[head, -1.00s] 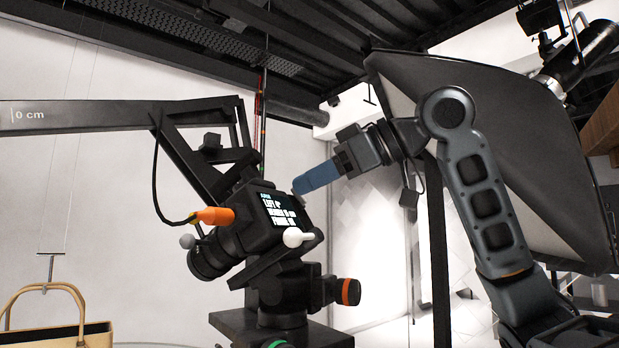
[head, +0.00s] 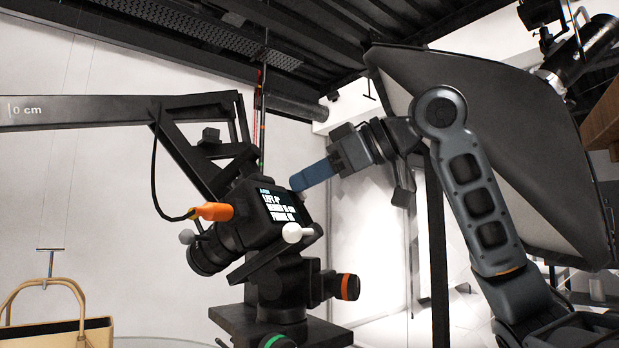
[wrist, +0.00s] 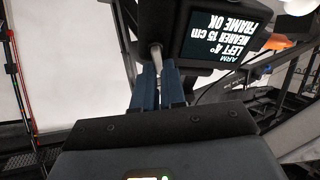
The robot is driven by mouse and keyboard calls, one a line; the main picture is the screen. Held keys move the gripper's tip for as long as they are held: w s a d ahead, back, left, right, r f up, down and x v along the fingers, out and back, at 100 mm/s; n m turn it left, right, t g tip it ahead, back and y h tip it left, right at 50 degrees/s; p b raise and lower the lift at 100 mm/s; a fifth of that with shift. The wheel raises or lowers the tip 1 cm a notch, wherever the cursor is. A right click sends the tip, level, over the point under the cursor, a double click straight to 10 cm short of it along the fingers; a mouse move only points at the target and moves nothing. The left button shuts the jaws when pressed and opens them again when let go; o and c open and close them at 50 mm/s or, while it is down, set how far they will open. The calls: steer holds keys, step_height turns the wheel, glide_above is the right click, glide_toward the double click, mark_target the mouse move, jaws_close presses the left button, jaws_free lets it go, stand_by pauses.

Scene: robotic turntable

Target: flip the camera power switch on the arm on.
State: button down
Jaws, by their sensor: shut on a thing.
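The black camera (head: 255,225) sits on its mount in the middle of the head view, with its lit screen (head: 280,207) facing me. My gripper (head: 296,184) reaches in from the right, its blue fingertips at the screen's upper right corner. In the wrist view the gripper (wrist: 158,75) is shut on a small pale grey lever (wrist: 156,52), which looks like the power switch. The lever stands beside the screen (wrist: 222,32), which reads "ARM, LEFT 4°, NEARER 15 cm, FRAME OK". The lever's base is mostly in shadow, and the fingers hide its lower end.
A black boom arm (head: 80,110) with a scale runs left from the camera. An orange plug (head: 212,212) with a cable and a white-knobbed lever (head: 293,233) stick out of the rig. A softbox (head: 500,150) stands behind my arm. A tan bag (head: 40,325) is at lower left.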

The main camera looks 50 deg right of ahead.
steer(key=shift+a+n, duration=0.15)
steer(key=shift+n, duration=0.75)
steer(key=c, duration=1.2)
jaws_free()
steer(key=b+v, duration=0.1)
steer(key=v, duration=0.7)
steer(key=shift+b, duration=0.35)
steer(key=shift+f, duration=0.1)
